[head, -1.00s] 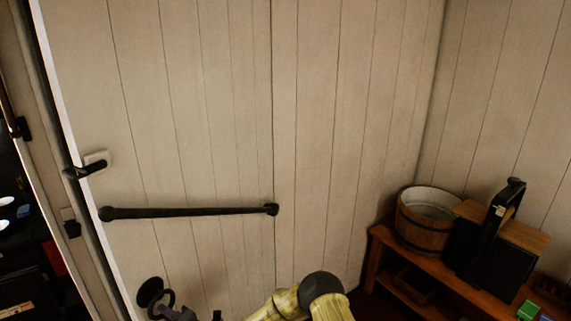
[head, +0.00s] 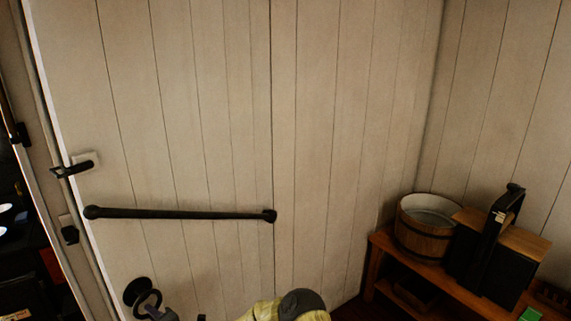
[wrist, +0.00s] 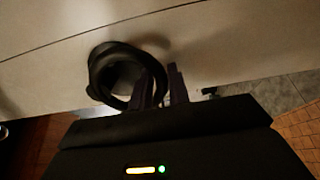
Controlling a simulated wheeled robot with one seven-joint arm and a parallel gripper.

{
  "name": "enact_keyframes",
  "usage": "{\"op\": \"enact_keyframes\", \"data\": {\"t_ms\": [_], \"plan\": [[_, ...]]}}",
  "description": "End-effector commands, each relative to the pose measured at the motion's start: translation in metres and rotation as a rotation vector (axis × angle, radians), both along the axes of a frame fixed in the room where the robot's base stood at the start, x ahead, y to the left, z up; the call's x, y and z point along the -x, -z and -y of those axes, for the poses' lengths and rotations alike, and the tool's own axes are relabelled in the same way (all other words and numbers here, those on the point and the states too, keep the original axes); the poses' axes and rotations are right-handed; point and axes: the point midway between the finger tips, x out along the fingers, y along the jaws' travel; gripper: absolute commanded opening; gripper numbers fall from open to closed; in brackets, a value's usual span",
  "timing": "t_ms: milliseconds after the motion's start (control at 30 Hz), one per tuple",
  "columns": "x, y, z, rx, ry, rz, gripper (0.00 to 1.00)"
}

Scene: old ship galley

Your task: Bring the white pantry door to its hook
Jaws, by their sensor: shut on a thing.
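The white pantry door (head: 190,120) is made of upright planks and fills the left half of the head view. A long black bar (head: 180,213) runs across it. A black hook-like latch (head: 72,169) on a pale plate sits at its left edge. My gripper (wrist: 160,84) is shut on the ring. In the head view, only part of my gripper (head: 168,316) shows at the bottom edge.
A wooden bench (head: 376,262) stands at right along the wall, carrying a wooden bucket (head: 424,238) and a dark box-like object (head: 490,265). A dark opening with several objects lies beyond the post at far left. A tiled floor (wrist: 278,93) shows in the wrist view.

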Motion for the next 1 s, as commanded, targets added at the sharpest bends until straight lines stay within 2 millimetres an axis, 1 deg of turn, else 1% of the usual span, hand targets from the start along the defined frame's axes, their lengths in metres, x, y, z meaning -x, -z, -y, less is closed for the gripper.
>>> {"op": "enact_keyframes", "data": {"t_ms": [33,233,533,800,833,933,967,1000], "plan": [[-0.007,0.006,0.007,0.007,0.016,-0.007,0.0],[-0.006,0.006,0.006,0.007,0.016,-0.008,0.0],[-0.016,0.007,-0.009,0.006,0.045,-0.007,0.0],[-0.017,0.006,-0.011,0.007,0.047,-0.009,0.0],[-0.017,0.006,-0.011,0.007,0.047,-0.009,0.24],[-0.016,0.006,-0.012,0.006,0.045,-0.007,0.43],[-0.016,0.005,-0.012,0.006,0.044,-0.007,0.47],[-0.015,0.005,-0.013,0.005,0.043,-0.007,0.47]]}}
